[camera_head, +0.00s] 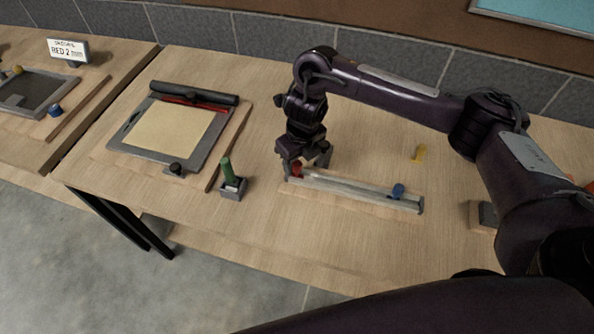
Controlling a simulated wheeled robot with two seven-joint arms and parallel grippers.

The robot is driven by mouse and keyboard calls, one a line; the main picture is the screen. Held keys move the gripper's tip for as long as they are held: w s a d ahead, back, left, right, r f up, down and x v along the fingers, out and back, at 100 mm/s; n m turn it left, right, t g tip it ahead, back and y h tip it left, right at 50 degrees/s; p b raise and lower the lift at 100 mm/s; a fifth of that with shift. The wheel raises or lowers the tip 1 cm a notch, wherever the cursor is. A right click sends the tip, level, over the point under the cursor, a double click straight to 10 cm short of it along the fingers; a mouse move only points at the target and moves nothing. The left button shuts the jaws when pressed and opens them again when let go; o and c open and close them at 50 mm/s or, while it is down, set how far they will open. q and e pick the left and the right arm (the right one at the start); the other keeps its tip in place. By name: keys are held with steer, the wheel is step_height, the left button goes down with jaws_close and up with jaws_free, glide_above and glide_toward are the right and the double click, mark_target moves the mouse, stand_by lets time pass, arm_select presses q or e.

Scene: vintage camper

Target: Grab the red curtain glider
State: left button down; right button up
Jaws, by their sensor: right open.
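A red curtain glider (297,169) sits at the left end of a pale rail (350,187) on a wooden base on the table. My right gripper (306,168) points down over that end of the rail. Its jaws are open, with the red glider close to the fingers. I cannot tell whether the fingers touch it or how far it lies between them. A blue glider (398,191) sits near the right end of the rail. My left gripper is not in view.
A framed board with a yellowish sheet (168,131) lies to the left. A small dark box with a green peg (228,172) stands left of the rail. A yellow piece (419,153) lies behind the rail. A grey block (483,215) stands right.

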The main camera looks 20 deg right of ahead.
step_height(320, 180, down, 2)
steer(key=shift+w+f, duration=0.15)
jaws_close()
stand_by(0.3)
